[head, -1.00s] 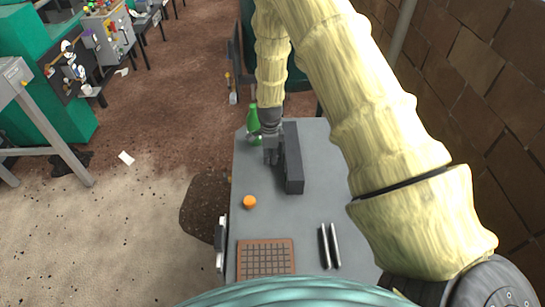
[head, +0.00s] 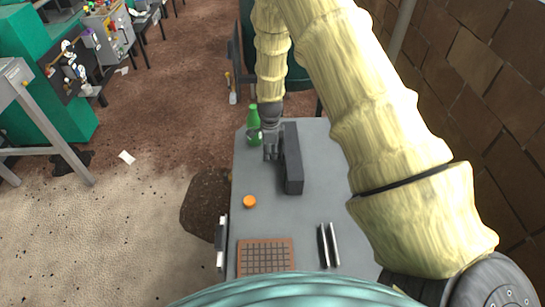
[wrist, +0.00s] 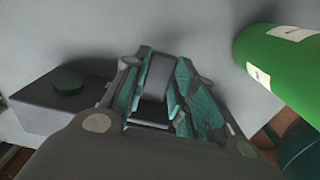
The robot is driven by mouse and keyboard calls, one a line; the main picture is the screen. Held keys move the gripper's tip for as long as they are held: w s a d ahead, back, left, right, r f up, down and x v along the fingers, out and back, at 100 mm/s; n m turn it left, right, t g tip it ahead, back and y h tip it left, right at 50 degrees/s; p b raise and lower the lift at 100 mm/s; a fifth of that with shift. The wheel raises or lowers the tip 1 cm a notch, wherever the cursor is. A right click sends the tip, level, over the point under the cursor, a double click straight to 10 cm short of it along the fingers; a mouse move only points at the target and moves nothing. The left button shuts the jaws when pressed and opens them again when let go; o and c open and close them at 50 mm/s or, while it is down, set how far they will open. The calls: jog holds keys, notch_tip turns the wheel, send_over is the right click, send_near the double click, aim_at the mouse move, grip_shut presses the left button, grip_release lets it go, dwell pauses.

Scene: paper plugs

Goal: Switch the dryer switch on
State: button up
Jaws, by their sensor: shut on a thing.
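A long dark grey box (head: 291,160) lies on the grey table, right of my gripper (head: 270,153) in the head view. In the wrist view the dark box (wrist: 45,100) is at the left, with a round dark green button (wrist: 68,84) on its face. My gripper's teal-padded fingers (wrist: 158,92) are to the right of this button and apart from it. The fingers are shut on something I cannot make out. No label shows which part is the dryer switch.
A green bottle (head: 253,117) stands close to the left of my gripper; it also shows in the wrist view (wrist: 285,65). An orange round piece (head: 249,201), a brown grid tile (head: 265,257) and silver-black bars (head: 328,245) lie nearer. A brick wall (head: 500,110) is at the right.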

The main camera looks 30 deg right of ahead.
jog(key=shift+w+r+p, duration=0.1)
jog(key=shift+r+p, duration=0.55)
jog(key=shift+r, duration=0.55)
jog(key=o, duration=0.7)
jog(key=shift+a, duration=0.1)
jog(key=shift+o, duration=0.2)
jog(key=shift+r+p, duration=1.4)
jog(key=shift+r, duration=0.55)
